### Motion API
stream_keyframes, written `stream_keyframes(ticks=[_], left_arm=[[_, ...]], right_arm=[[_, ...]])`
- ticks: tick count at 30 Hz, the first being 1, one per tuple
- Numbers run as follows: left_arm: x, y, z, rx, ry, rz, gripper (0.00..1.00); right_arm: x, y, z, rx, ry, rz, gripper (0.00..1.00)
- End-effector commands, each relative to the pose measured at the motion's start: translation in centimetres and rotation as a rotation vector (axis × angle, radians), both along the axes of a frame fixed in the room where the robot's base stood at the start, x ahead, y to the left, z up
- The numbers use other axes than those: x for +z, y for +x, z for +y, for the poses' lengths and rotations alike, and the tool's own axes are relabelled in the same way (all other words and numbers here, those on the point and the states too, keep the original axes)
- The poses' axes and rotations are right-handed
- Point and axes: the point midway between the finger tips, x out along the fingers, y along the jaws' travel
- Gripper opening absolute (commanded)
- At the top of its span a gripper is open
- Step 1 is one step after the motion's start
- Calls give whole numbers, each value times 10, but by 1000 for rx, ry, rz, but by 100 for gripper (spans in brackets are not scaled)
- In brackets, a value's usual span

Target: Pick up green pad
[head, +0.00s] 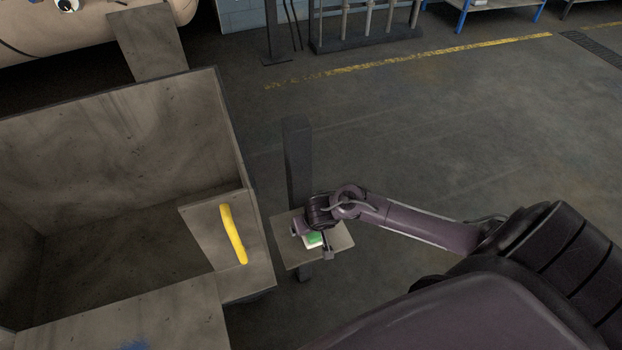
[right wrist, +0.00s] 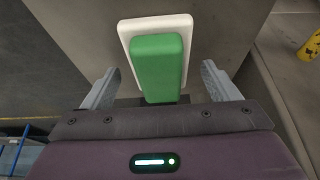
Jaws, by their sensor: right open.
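The green pad (right wrist: 158,65) lies on a white base (right wrist: 180,22) in the right wrist view. In the head view the green pad (head: 314,238) shows small, partly covered by my right gripper (head: 314,236), on a small square stand (head: 342,237). In the right wrist view my right gripper (right wrist: 160,88) is open, with one finger to each side of the pad and clear gaps between. The fingers do not touch the pad. My left gripper is in neither view.
A large grey bin (head: 110,130) with a yellow handle (head: 233,234) stands left of the stand. A dark post (head: 298,165) rises behind the stand's plate. The floor (head: 430,120) to the right and behind is open.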

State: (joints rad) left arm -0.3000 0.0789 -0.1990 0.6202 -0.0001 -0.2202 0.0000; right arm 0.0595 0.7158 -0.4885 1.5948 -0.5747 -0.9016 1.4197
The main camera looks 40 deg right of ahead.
Motion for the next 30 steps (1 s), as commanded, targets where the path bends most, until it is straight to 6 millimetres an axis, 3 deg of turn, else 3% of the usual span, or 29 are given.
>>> stream_keyframes(ticks=[9,20,30], left_arm=[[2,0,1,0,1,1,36],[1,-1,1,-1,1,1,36],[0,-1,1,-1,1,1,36]], right_arm=[[-3,0,0,-1,1,1,82],[-3,0,0,0,0,0,35],[-1,0,0,2,-1,-1,33]])
